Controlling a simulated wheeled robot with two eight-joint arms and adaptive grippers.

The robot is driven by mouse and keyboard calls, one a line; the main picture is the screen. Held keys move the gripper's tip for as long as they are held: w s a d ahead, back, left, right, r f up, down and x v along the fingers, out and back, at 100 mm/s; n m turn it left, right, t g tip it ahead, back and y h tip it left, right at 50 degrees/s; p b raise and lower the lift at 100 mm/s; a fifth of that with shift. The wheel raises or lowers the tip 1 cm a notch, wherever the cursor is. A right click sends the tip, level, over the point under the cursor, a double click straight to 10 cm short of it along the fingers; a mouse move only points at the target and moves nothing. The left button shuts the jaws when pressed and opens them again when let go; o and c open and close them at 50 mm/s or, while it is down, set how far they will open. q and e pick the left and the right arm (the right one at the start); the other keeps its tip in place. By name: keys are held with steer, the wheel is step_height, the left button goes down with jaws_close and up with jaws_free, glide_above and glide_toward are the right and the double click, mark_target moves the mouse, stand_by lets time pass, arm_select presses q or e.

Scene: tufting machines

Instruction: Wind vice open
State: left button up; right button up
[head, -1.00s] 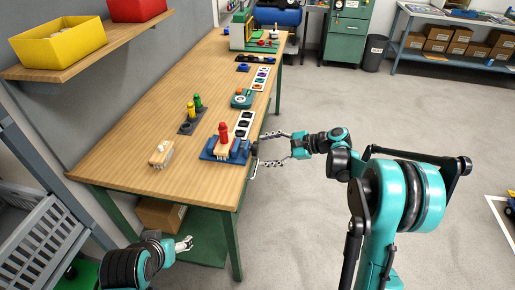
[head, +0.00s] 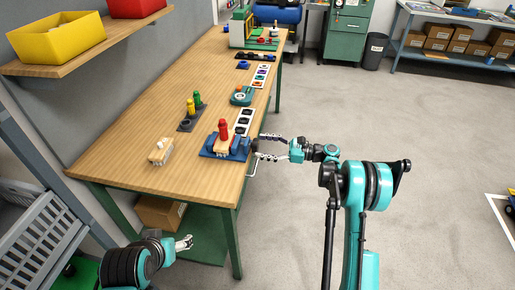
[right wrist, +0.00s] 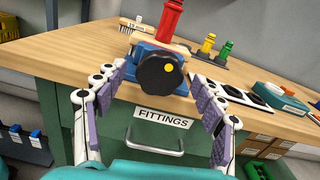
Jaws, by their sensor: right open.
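The blue vice (head: 234,151) stands at the bench's right edge. A red bottle-shaped thing (head: 223,129) and a tan block show at it; how they are held is unclear. In the right wrist view the vice's black round knob (right wrist: 161,70), with a yellow dot, faces me. My right gripper (head: 263,146) is open at the knob's side of the vice. In its wrist view the purple-padded fingers (right wrist: 157,80) stand left and right of the knob, with gaps visible. My left gripper (head: 187,243) hangs low beside the bench, too small to read.
The wooden bench (head: 130,135) carries a brush (head: 160,151), a stand with yellow and green pieces (head: 191,116), a white tray of dark discs (head: 244,121) and a teal device (head: 242,95). A drawer handle (right wrist: 154,147) juts out below the knob.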

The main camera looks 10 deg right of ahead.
steer(key=shift+x, duration=1.2)
steer(key=shift+c, duration=0.2)
steer(key=c, duration=1.1)
steer(key=shift+n, duration=0.3)
steer(key=shift+n, duration=3.1)
